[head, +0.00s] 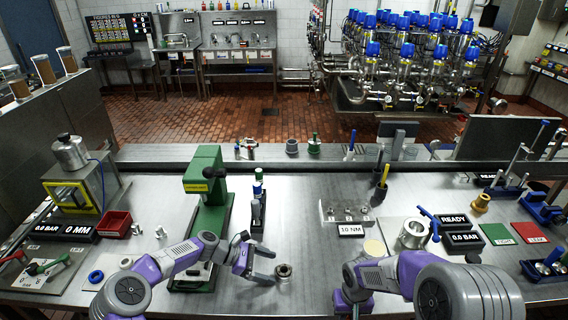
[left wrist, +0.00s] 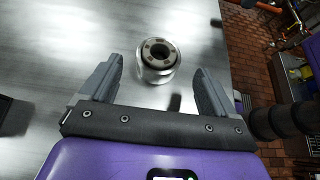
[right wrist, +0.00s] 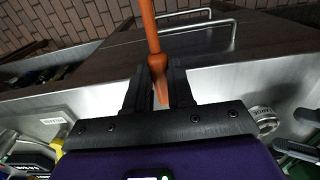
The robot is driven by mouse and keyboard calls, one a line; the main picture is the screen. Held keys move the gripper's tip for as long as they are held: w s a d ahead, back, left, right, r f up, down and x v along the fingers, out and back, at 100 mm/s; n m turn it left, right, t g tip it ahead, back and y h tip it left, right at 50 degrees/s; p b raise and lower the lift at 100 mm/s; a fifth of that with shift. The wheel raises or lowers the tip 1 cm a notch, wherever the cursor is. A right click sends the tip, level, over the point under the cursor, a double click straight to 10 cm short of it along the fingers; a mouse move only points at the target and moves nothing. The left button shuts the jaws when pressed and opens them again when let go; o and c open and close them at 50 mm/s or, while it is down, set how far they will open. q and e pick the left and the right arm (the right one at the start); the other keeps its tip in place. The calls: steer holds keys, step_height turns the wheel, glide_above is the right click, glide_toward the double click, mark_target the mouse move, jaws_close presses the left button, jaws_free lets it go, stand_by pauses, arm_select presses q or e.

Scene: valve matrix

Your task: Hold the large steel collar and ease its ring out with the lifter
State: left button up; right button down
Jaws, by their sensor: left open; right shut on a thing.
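The steel collar (head: 283,271) stands on the bench near the front middle. In the left wrist view the collar (left wrist: 158,61) is a short round cylinder with a ring with several dark marks seated in its top. My left gripper (head: 266,265) is open beside it. Its fingers point toward the collar, which shows beyond and between the fingertips and looks untouched. My right gripper (right wrist: 158,88) is shut on an orange tool, likely the lifter (right wrist: 151,32), which sticks out past the fingers. I cannot make out the right fingers or this tool in the head view.
A green press (head: 208,200) stands left of my left gripper. A 10 NM plate (head: 350,230) lies behind. A raised ledge (head: 330,153) runs along the back. Bare bench surrounds the collar.

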mark_target(277, 269)
arm_select(q)
steer(key=shift+b+x, duration=0.55)
steer(key=shift+x, duration=2)
arm_select(e)
steer(key=shift+w+f, duration=0.1)
steer(key=shift+f, duration=0.65)
arm_select(q)
steer(key=shift+w, duration=0.1)
steer(key=c, duration=0.8)
